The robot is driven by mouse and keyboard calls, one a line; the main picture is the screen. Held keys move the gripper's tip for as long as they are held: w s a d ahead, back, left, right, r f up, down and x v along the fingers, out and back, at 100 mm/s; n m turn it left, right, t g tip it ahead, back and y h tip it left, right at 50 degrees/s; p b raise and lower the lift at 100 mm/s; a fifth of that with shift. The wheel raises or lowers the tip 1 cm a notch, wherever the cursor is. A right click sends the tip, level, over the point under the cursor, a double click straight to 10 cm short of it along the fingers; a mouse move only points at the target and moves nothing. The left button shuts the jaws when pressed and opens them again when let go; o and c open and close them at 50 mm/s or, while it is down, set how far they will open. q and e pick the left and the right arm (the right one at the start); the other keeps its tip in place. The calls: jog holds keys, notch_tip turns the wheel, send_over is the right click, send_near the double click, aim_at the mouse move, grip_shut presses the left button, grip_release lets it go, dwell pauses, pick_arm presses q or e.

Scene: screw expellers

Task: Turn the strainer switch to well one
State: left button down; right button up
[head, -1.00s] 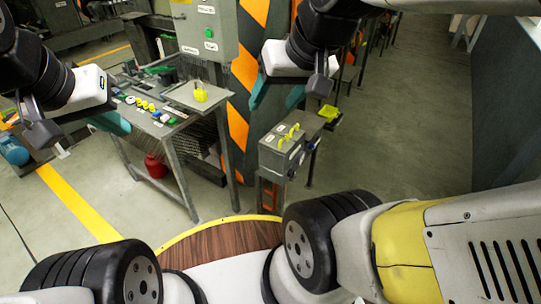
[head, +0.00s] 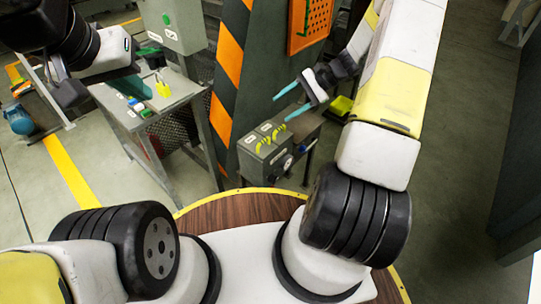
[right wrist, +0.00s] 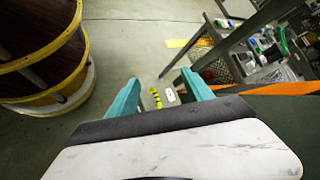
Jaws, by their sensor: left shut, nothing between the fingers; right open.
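A grey control box (head: 268,158) with small yellow handles (head: 263,146) and white labels on top stands right of the middle in the head view. A dark round knob shows on its front. I cannot read which part is the strainer switch. My right gripper (head: 282,108) is open and empty, its teal fingers above and just behind the box top. In the right wrist view the yellow handles (right wrist: 158,101) and a white label (right wrist: 170,94) lie beyond the open fingers, apart from them. My left gripper (head: 122,110) is shut and empty over the grey table at the left.
A grey table (head: 180,92) with a yellow piece (head: 163,89) and small coloured items stands left of the box. An orange-and-black striped post (head: 228,70) rises between them. A yellow tray (head: 341,106) lies behind the box.

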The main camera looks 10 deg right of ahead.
notch_tip(320, 180, down, 14)
jog(key=w+d+m+t+y, duration=0.1)
jog(key=d+m+t+y, duration=0.2)
jog(key=m, duration=0.2)
jog(key=m+t+h, duration=0.3)
jog(key=m+t, duration=0.8)
jog(key=m, duration=0.2)
send_near(273, 179)
jog(key=w, duration=0.1)
jog(key=x, duration=0.7)
jog(key=shift+w+f, duration=0.25)
jog(key=shift+f, duration=0.15)
jog(key=shift+a, duration=0.15)
grip_shut()
